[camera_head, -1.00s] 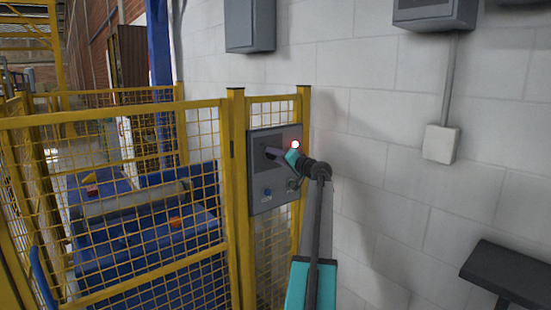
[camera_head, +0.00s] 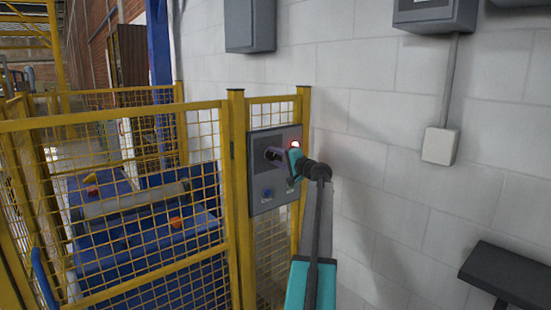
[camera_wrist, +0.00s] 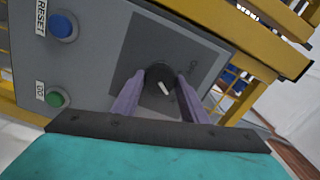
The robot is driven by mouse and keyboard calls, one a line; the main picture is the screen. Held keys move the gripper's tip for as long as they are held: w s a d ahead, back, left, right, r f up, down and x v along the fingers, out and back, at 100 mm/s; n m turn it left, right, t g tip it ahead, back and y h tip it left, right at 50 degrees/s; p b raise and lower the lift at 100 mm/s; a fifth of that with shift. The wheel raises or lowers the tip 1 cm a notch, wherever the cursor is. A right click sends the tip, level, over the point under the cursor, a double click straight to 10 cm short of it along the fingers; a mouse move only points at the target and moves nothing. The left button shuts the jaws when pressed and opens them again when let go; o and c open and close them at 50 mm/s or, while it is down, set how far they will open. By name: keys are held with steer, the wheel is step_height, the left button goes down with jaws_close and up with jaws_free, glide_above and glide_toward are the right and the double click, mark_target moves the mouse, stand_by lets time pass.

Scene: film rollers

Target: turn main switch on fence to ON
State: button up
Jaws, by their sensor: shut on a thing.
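The grey control panel (camera_head: 262,190) is fixed to the yellow fence. In the wrist view, the main switch (camera_wrist: 158,80) is a round dark knob with a white pointer line on a dark square plate. My gripper (camera_wrist: 161,78) has its two purple fingers on either side of the knob, shut on it.
A red lamp (camera_head: 295,144) is lit at the panel's upper right, close to my gripper. Yellow mesh fence (camera_head: 110,110) extends to the left; a white block wall (camera_head: 390,190) stands right.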

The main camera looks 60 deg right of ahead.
steer(key=o, duration=1)
steer(key=shift+o, duration=0.2)
steer(key=shift+s, duration=0.15)
steer(key=b+v, duration=0.1)
steer(key=v, duration=1.2)
steer(key=shift+s+b, duration=0.2)
steer(key=shift+b, duration=0.1)
steer(key=shift+a, duration=0.15)
